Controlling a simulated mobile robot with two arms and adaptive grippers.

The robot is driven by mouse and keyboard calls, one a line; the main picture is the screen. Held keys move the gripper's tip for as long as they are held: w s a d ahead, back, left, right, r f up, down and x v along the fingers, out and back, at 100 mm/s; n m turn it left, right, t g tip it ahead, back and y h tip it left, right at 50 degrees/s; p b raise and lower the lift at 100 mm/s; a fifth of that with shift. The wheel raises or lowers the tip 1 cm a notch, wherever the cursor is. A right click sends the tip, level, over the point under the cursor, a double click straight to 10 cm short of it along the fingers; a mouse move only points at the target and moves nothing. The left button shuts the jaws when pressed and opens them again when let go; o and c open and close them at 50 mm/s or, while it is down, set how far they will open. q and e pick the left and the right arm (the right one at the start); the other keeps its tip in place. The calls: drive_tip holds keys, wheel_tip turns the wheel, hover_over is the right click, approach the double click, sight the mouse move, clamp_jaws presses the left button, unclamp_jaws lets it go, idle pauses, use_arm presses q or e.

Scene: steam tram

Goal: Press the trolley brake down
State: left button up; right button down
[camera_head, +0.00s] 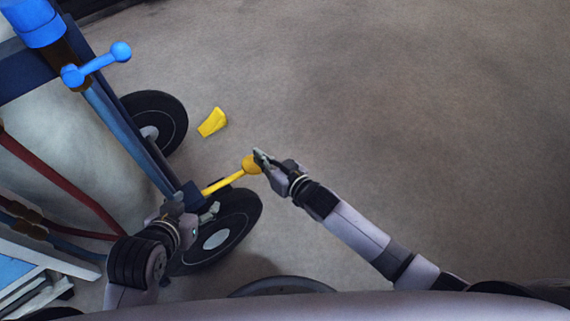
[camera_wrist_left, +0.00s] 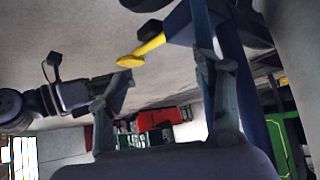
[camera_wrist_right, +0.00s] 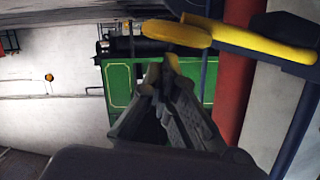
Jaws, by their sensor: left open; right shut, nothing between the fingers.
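The trolley brake is a yellow lever (camera_head: 223,182) with a rounded pad at its end, jutting from the trolley's lower frame beside a wheel. It also shows in the left wrist view (camera_wrist_left: 148,47) and across the top of the right wrist view (camera_wrist_right: 240,37). My right gripper (camera_head: 260,158) is shut and empty, right at the pad; its fingertips (camera_wrist_right: 163,68) appear just below the pad in the right wrist view. I cannot tell whether they touch. My left gripper (camera_head: 193,207) is open and empty beside the trolley frame (camera_head: 130,135), near the lever's base.
Black wheels (camera_head: 157,120) stand under the trolley, one close to my left gripper (camera_head: 215,240). A yellow wedge (camera_head: 212,122) lies on the floor. A blue handle (camera_head: 97,63) sticks out from the trolley's upper part. The floor to the right (camera_head: 430,130) is clear.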

drive_tip(key=shift+d+r+p, duration=0.1)
drive_tip(key=shift+r+p, duration=0.3)
drive_tip(key=shift+r, duration=0.2)
use_arm(q)
drive_tip(key=s+a+f+g+y+p, duration=0.1)
drive_tip(key=s+a+g+p, duration=0.3)
drive_tip(key=s, duration=0.5)
wheel_tip(320, 180, down, 7)
drive_tip(key=w+d+g, duration=0.1)
drive_tip(key=shift+w+d, duration=0.15)
drive_tip(key=shift+d, duration=0.25)
use_arm(e)
drive_tip(key=r+v, duration=0.1)
drive_tip(key=v, duration=0.9)
drive_tip(key=shift+w+d+r, duration=0.15)
drive_tip(key=shift+d+r, duration=0.05)
drive_tip(key=shift+r, duration=0.15)
use_arm(q)
drive_tip(key=shift+r, duration=0.1)
